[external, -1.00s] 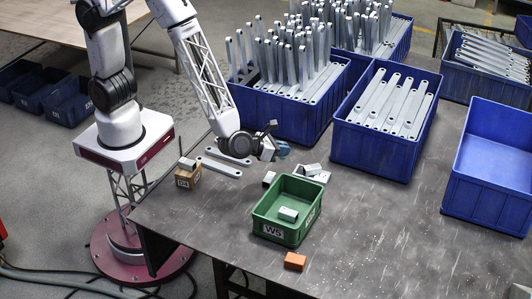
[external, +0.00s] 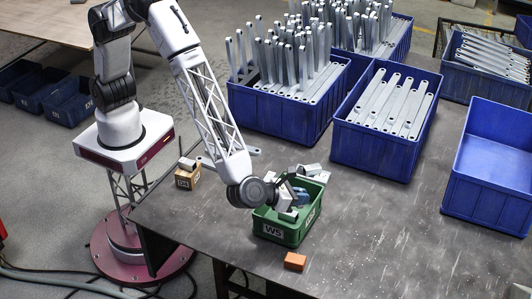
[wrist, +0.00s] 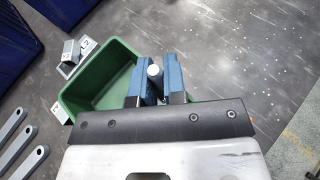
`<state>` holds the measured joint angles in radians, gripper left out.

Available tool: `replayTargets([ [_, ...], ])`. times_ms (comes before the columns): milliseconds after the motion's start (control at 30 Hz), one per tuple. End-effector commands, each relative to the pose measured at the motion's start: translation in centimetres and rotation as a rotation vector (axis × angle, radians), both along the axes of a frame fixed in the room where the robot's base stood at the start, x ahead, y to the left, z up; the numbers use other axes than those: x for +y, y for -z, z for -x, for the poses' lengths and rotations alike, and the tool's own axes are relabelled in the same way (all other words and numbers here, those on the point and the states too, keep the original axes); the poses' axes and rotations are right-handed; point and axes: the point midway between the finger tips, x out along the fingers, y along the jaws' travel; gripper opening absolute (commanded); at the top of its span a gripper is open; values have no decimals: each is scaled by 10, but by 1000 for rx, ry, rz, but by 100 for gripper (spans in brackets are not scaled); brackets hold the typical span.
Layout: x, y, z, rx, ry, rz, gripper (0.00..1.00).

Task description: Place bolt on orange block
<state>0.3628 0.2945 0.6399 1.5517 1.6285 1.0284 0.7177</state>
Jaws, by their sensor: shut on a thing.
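My gripper (external: 300,197) is over the green bin (external: 285,232), behind and above the orange block. In the wrist view its two blue fingers (wrist: 154,74) are shut on the bolt, whose pale round end (wrist: 154,71) shows between them. The rest of the bolt is hidden by the fingers. In the external view I cannot clearly make out the bolt.
The green bin, marked W5, holds a small metal piece (external: 288,216). Grey metal pieces (external: 309,170) lie just behind it. A small brown box (external: 187,178) stands to the left. Large blue bins (external: 385,140) fill the back. The table right of the green bin is clear.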

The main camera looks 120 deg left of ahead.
Motion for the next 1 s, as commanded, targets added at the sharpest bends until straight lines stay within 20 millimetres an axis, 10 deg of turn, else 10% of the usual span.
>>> replayTargets([
  [433,-97,-1,-39,0,23,-1,0],
  [1000,-113,-2,-44,-1,25,-2,0],
])
